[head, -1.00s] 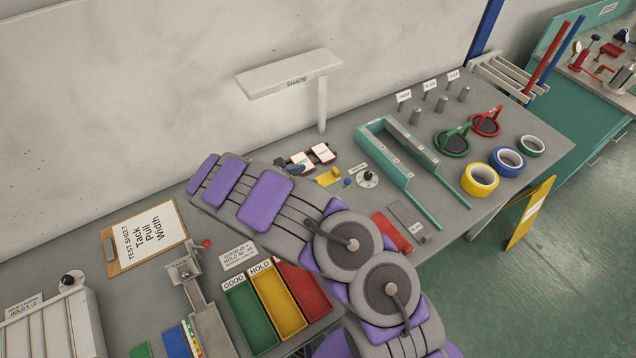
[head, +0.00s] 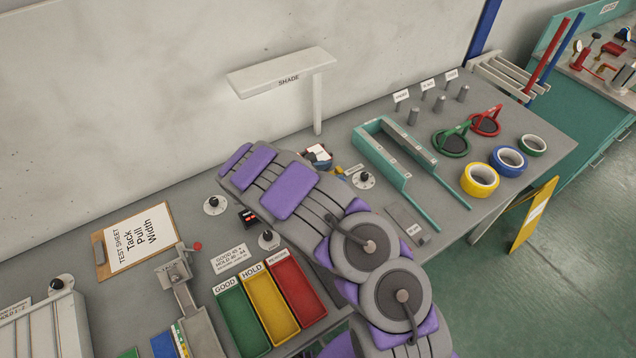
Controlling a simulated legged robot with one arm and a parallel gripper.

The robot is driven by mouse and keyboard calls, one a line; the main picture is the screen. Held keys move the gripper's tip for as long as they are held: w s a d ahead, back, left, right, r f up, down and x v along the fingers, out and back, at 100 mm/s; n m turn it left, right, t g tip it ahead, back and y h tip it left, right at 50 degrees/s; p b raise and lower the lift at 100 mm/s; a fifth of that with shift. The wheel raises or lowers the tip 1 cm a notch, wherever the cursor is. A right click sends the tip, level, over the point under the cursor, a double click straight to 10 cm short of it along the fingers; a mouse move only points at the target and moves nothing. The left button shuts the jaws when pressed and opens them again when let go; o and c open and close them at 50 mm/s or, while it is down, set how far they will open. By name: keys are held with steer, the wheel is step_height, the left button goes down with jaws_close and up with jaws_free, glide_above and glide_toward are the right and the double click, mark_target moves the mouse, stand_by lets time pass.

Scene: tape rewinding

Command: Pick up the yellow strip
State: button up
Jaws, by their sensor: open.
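A small yellow piece (head: 355,169), likely the yellow strip, shows at the back of the grey bench, just left of a round dial. My arm covers most of the area around it, so its full shape and length are hidden. My arm reaches up and left across the bench, and its far end lies over the bench left of the yellow piece. My gripper is hidden behind the arm, so I cannot see its jaws or whether they touch anything.
Green, yellow and red bins (head: 268,305) stand at the front. A teal frame (head: 395,160) and tape rolls (head: 480,180) are on the right. A white SHADE shelf (head: 283,74) overhangs the back. A clipboard (head: 135,240) lies at the left.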

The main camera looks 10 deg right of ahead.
steer(key=shift+f, duration=0.2)
steer(key=shift+c, duration=1.1)
steer(key=shift+a+f, duration=0.1)
steer(key=shift+a, duration=0.35)
steer(key=c, duration=0.6)
steer(key=shift+s, duration=0.1)
steer(key=shift+c, duration=1)
steer(key=shift+d, duration=0.1)
steer(key=shift+r, duration=0.65)
step_height(320, 180, up, 17)
steer(key=p, duration=0.4)
steer(key=shift+p, duration=0.4)
